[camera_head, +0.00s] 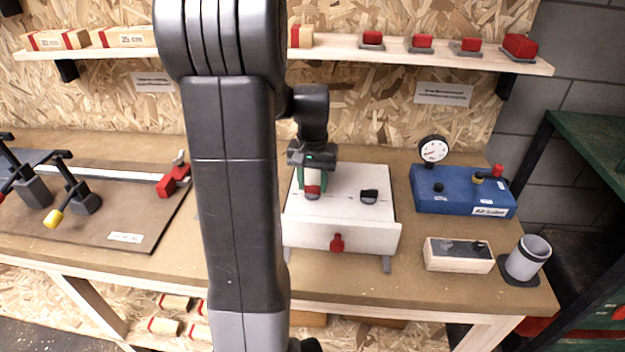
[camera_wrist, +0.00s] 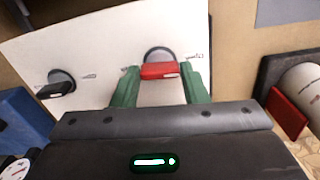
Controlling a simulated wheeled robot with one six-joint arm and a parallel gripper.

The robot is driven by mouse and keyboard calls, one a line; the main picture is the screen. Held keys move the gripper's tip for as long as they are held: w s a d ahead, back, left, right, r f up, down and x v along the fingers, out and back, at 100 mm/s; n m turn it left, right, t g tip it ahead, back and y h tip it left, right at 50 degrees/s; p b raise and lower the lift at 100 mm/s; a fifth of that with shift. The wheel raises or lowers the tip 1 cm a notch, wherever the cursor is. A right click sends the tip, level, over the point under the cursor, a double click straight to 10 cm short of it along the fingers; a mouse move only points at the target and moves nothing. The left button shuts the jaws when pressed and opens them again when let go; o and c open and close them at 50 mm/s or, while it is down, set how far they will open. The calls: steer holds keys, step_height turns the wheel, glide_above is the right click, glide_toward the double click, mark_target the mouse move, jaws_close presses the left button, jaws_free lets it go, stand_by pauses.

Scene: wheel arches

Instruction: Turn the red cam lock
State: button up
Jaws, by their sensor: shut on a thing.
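The red cam lock (camera_wrist: 160,71) sits on the top of a white box (camera_wrist: 105,40), on a round grey base. My gripper (camera_wrist: 160,85) has its green fingers on either side of the red handle and is shut on it. In the head view my gripper (camera_head: 312,180) comes down over the red cam lock (camera_head: 312,191) at the left of the white box (camera_head: 340,222). A black cam lock (camera_head: 369,196) sits beside it on the right; it also shows in the wrist view (camera_wrist: 57,86).
A red knob (camera_head: 337,242) sticks out of the box front. To the right are a blue box with a gauge (camera_head: 462,190), a wooden block (camera_head: 458,254) and a grey cup (camera_head: 527,258). Black and red clamps (camera_head: 70,190) stand on a board at left. A shelf (camera_head: 350,52) runs behind.

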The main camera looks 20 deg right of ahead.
mark_target(312, 185)
stand_by(0.4)
steer(key=o, duration=1)
step_height(312, 185, up, 14)
steer(key=shift+f, duration=0.1)
stand_by(0.3)
step_height(312, 185, down, 14)
steer(key=shift+r, duration=0.1)
stand_by(0.4)
steer(key=shift+r, duration=0.1)
